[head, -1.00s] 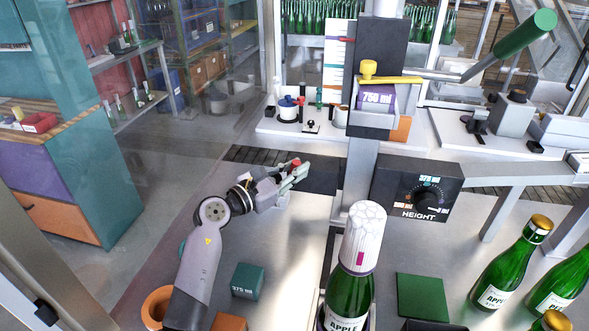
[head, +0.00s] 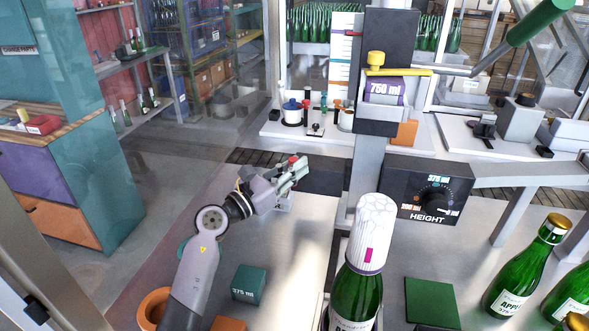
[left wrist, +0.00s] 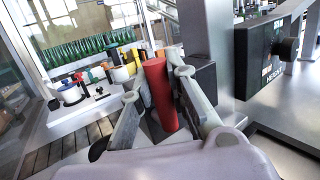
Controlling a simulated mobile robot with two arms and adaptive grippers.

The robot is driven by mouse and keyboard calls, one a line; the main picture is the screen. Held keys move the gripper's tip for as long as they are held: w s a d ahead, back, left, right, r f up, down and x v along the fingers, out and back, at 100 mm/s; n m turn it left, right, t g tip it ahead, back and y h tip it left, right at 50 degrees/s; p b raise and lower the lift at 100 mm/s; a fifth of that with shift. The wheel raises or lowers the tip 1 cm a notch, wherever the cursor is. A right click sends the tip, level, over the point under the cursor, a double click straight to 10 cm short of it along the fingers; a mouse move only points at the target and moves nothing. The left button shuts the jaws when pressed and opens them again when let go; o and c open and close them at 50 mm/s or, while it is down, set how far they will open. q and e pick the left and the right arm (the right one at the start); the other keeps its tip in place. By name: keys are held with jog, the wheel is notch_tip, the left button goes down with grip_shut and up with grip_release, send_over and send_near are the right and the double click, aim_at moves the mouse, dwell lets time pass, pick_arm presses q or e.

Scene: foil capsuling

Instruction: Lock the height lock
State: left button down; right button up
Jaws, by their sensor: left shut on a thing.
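My left gripper (head: 297,165) is left of the machine's grey column (head: 364,185) in the head view. It is shut on an upright red handle (left wrist: 159,92), which stands between the two fingers in the left wrist view. Only the handle's red tip (head: 293,159) shows in the head view. The handle's lower end is hidden by my gripper, and no lock marking is readable. A black HEIGHT box (head: 428,190) with a round dial is on the column's right. My right gripper is not in view.
A green bottle with a white capsule (head: 370,235) stands in front of the column. A yellow lever (head: 405,72) and a purple 750 ml block (head: 386,90) are on the carriage above. A teal 375 ml block (head: 248,284) lies near my left arm. More bottles (head: 520,270) stand at right.

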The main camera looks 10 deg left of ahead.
pick_arm(q)
jog(key=c, duration=1.5)
grip_release()
jog(key=shift+c, duration=0.2)
jog(key=v, duration=1.2)
